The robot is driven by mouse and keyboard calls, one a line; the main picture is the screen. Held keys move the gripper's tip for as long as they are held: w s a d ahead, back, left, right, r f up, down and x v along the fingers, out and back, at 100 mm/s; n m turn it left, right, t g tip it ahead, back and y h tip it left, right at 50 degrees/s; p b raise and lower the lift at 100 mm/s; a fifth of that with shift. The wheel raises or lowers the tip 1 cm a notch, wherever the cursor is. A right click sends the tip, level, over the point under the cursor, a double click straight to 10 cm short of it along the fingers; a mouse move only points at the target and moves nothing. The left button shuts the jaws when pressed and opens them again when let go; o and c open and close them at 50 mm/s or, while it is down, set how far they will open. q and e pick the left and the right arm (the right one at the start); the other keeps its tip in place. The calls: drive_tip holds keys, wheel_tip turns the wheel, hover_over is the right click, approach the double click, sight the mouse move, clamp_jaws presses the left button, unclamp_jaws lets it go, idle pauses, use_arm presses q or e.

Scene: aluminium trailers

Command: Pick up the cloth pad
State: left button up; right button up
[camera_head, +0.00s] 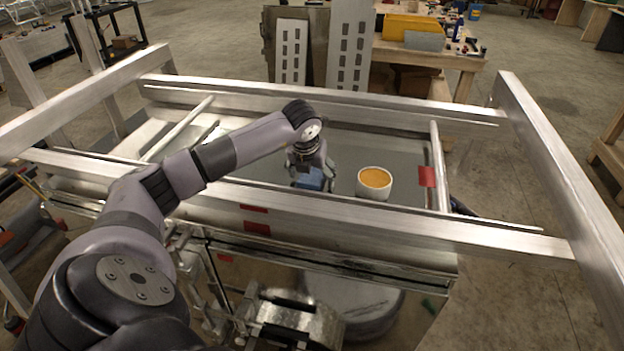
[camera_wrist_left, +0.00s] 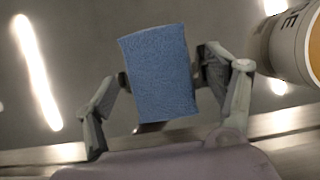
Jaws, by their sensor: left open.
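The cloth pad (camera_wrist_left: 158,72) is a blue rectangular block. In the left wrist view it lies between the spread fingers of my left gripper (camera_wrist_left: 165,95), with a gap showing at its left side. In the head view the pad (camera_head: 311,181) shows as a small blue patch just below my left gripper (camera_head: 312,176), on the grey surface inside the metal frame. My left gripper is open and points down over the pad. Whether its fingers touch the pad cannot be told. My right gripper is not in view.
A white cup with an orange top (camera_head: 374,184) stands close to the right of my left gripper. The front rail (camera_head: 330,222) of the aluminium frame runs between me and the pad. A red patch (camera_head: 427,176) is on the right side. The grey surface behind the cup is clear.

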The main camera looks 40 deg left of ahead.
sight(312, 174)
use_arm(q)
drive_tip(key=shift+c, duration=0.5)
drive_tip(key=shift+s+f, duration=0.1)
drive_tip(key=c, duration=1.2)
drive_tip(key=shift+o, duration=0.2)
drive_tip(key=shift+r+p, duration=0.4)
drive_tip(key=shift+p, duration=0.2)
drive_tip(key=r+b, duration=0.1)
drive_tip(key=r, duration=0.2)
drive_tip(key=r+b, duration=0.2)
drive_tip(key=r, duration=0.2)
drive_tip(key=shift+w+r, duration=0.2)
drive_tip(key=shift+r, duration=0.05)
wheel_tip(312, 174, up, 12)
drive_tip(key=b, duration=0.1)
drive_tip(key=shift+r+b, duration=0.15)
drive_tip(key=shift+b, duration=0.2)
drive_tip(key=shift+s, duration=0.1)
